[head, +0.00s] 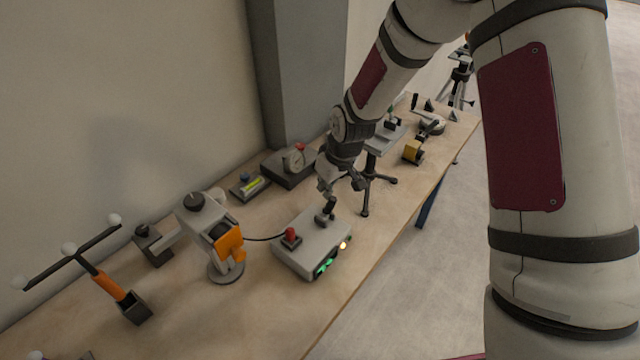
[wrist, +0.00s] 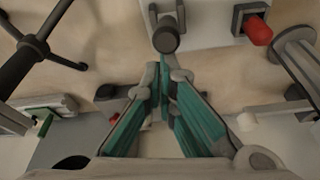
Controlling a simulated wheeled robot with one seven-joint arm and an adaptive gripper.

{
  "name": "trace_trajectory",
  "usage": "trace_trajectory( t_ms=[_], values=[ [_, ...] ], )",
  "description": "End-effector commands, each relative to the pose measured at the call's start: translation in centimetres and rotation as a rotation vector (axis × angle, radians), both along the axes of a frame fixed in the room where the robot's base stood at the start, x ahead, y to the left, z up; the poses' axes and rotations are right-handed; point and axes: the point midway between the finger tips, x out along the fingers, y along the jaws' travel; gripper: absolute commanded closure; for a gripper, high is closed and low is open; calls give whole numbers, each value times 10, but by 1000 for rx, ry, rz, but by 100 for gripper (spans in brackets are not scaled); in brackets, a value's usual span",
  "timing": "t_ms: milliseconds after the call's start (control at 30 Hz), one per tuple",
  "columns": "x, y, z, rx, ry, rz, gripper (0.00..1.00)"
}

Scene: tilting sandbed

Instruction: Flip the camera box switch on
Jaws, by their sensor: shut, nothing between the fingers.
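The camera box (head: 312,240) is a light grey box on the table with a red button (head: 291,235), an amber light and green parts on its front side. A dark switch lever with a rounded knob (head: 330,204) stands on its top near the back right. In the wrist view, the knob (wrist: 166,39) is at top centre, with the box top (wrist: 215,22) behind it and the red button (wrist: 258,29) to the right. My gripper (wrist: 162,72) is shut and empty, its tips just short of the knob. Whether they touch it, I cannot tell.
A small tripod (head: 367,185) stands behind the box to the right. A grey device with an orange part (head: 228,243) stands to its left, joined by a black cable. A dark gauge box (head: 290,166) lies at the back.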

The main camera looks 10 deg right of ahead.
Motion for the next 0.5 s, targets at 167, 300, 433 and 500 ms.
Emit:
trace_trajectory(
  t_ms=[167, 300, 433, 500],
  values=[
    [-10, -9, 0, -1, 2, -1, 100],
    [-15, -14, -1, -1, 3, -1, 100],
    [-18, -17, -3, -2, 6, -1, 100],
    [-20, -18, -4, -3, 8, 0, 100]
  ],
)
